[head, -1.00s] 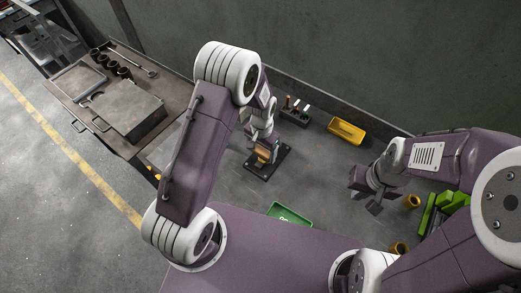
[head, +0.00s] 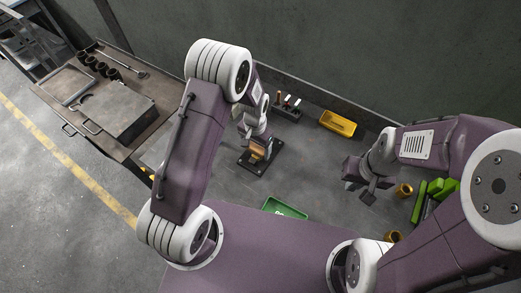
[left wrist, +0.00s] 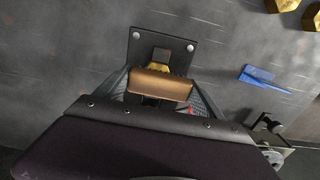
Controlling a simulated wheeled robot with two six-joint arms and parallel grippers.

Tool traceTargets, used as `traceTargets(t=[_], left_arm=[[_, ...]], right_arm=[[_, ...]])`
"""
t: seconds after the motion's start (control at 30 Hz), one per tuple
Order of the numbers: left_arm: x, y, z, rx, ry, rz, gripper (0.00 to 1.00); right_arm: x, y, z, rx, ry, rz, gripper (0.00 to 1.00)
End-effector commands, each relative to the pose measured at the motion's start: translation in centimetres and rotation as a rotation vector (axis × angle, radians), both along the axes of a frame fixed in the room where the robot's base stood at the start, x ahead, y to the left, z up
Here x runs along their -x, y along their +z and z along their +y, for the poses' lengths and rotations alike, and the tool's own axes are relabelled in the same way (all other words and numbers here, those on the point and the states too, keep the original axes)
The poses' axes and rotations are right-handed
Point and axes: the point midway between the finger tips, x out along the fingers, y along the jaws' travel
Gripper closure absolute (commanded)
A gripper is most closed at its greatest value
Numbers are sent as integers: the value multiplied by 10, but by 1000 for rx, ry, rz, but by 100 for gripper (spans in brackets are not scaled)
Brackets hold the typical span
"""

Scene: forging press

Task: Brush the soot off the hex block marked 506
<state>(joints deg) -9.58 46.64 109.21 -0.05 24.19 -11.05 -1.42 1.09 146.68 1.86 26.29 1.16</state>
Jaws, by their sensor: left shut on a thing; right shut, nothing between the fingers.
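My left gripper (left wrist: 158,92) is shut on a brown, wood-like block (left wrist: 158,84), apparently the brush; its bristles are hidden. In the left wrist view it is over a black plate (left wrist: 136,48) with bolts at its corners. A small brass-coloured part (left wrist: 158,67) shows just behind the brown block, below a grey piece; it may be the hex block, but no number is legible. In the head view my left gripper (head: 257,147) is low over the same plate (head: 247,165). My right gripper (head: 361,182) is shut and empty, in the air to the right.
A yellow bin (head: 338,123) and a dark holder with tools (head: 287,107) stand along the back. A green tray (head: 284,207) lies in front. Brass pieces (head: 404,190) and green blocks (head: 432,192) are at right. A blue thing (left wrist: 259,75) lies right of the plate.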

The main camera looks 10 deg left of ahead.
Motion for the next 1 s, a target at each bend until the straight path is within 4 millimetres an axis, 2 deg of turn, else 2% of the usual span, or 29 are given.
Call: traceTargets(t=[0.13, 0.43, 0.9, 1.0], left_arm=[[-3, -1, 10, 0, 1, 1, 54], [-4, 0, 10, 0, -1, 0, 54], [8, 2, -22, 0, -3, -1, 54], [9, 2, -24, 0, 0, -1, 54]], right_arm=[[0, 1, 0, 0, 0, 0, 100], [0, 1, 0, 0, 0, 0, 100], [0, 6, 0, 0, 0, 0, 100], [0, 5, 0, 0, 0, 0, 100]])
